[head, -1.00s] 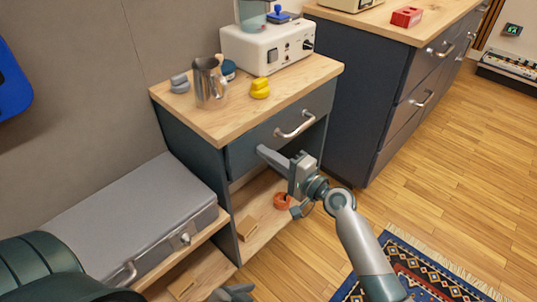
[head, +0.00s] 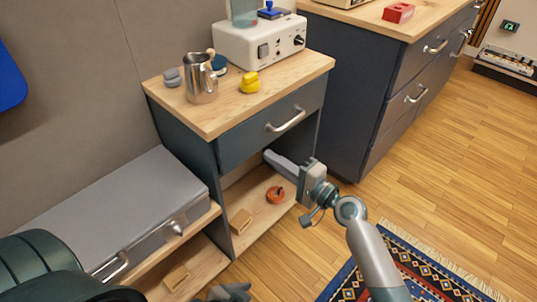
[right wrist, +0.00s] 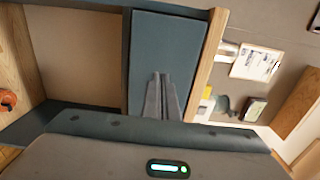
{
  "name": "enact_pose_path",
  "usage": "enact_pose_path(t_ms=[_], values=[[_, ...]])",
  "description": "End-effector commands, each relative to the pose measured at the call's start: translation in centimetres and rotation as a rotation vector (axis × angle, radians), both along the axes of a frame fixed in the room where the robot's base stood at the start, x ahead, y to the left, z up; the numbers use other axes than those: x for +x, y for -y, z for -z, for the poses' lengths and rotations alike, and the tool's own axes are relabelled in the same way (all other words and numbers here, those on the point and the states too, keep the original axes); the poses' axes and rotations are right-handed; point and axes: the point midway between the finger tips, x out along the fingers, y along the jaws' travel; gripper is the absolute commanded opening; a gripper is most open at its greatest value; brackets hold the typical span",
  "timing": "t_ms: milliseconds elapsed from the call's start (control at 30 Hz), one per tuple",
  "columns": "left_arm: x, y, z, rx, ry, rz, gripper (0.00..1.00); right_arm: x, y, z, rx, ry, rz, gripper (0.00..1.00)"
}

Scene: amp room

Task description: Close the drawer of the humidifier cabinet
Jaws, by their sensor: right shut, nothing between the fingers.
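The humidifier cabinet (head: 178,136) has a wooden top and a dark blue-grey drawer (head: 246,139) with a silver bar handle (head: 285,119). The drawer front looks about level with the top's front edge; a small gap cannot be told. My right gripper (head: 268,155) is shut and empty, at the drawer front's lower edge below the handle. The right wrist view shows its fingers (right wrist: 160,88) together before the drawer front (right wrist: 168,45); contact cannot be told. Dark fingers of my left gripper (head: 232,292) show partly at the bottom edge, their opening unclear.
The white humidifier (head: 258,42), a metal pitcher (head: 201,82) and a yellow object (head: 250,82) stand on the top. An orange object (head: 276,195) lies on the open shelf below. A grey case (head: 110,210) is at left, a dark cabinet (head: 350,85) at right.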

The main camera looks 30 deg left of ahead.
Motion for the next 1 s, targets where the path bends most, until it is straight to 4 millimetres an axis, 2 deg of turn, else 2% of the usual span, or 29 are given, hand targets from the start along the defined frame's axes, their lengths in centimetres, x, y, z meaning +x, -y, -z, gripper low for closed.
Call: enact_pose_path(t_ms=[300, 500, 1000], values=[[0.1, -0.2, -0.1, 0.007, -0.003, 0.001, 0.85, -1.5, 4.6, 0.1, -0.002, 0.000, 0.001, 0.00], [0.1, -0.2, -0.1, 0.007, -0.003, 0.001, 0.85, -2.1, 6.4, 0.1, -0.002, -0.002, 0.000, 0.00], [0.0, -0.1, -0.1, 0.003, -0.004, -0.002, 0.85, -2.3, 6.8, 0.0, -0.001, 0.000, -0.001, 0.00]])
